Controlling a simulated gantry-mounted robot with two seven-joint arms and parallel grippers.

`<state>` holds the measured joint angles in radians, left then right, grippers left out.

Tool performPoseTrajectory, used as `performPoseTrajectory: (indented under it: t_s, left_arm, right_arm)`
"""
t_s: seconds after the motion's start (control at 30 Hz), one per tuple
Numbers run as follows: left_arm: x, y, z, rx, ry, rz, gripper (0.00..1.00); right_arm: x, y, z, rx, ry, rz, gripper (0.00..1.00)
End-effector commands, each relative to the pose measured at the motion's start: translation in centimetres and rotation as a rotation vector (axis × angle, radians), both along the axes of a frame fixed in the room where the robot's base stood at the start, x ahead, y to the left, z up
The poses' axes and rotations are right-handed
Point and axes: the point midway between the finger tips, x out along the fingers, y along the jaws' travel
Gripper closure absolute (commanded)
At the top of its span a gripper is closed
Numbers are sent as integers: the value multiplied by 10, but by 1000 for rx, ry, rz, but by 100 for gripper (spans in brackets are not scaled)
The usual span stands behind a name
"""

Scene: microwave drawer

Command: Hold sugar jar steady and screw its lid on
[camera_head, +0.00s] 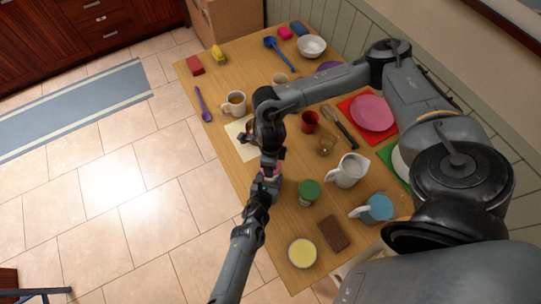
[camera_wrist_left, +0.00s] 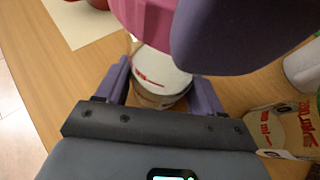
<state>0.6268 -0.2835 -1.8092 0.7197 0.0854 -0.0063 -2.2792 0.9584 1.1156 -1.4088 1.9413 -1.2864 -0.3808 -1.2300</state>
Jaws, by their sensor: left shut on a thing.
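The sugar jar (camera_wrist_left: 160,75), pale with red print, stands between the purple fingers of my left gripper (camera_wrist_left: 165,92), which is shut on its body. A pink ribbed lid (camera_wrist_left: 145,15) overlaps the jar's top in the left wrist view; whether it touches the jar is unclear. A purple finger of my right gripper (camera_wrist_left: 225,38) lies against the lid's side; its other finger is hidden. In the head view, my left gripper (camera_head: 269,168) reaches in from below and my right gripper comes down from above. My arms hide most of the jar there.
A green-lidded jar (camera_head: 309,190) and white pitcher (camera_head: 350,170) stand right of the grippers. A red cup (camera_head: 310,121) and glass (camera_head: 327,145) are close by. A brown block (camera_head: 333,233) and yellow-filled bowl (camera_head: 302,252) lie nearer. A pale mat (camera_head: 243,150) is at the left edge.

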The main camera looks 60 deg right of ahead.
Motion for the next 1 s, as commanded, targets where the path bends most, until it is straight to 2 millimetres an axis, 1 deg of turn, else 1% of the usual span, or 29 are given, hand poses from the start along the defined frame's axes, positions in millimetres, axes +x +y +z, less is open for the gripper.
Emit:
performPoseTrajectory:
  t_s: [0.63,1.0]
  left_arm:
    - [0,0,0,0,0,0,50]
    - [0,0,0,0,0,0,50]
  right_arm:
    - [0,0,-1,0,0,-1,57]
    - [0,0,-7,1,0,-2,57]
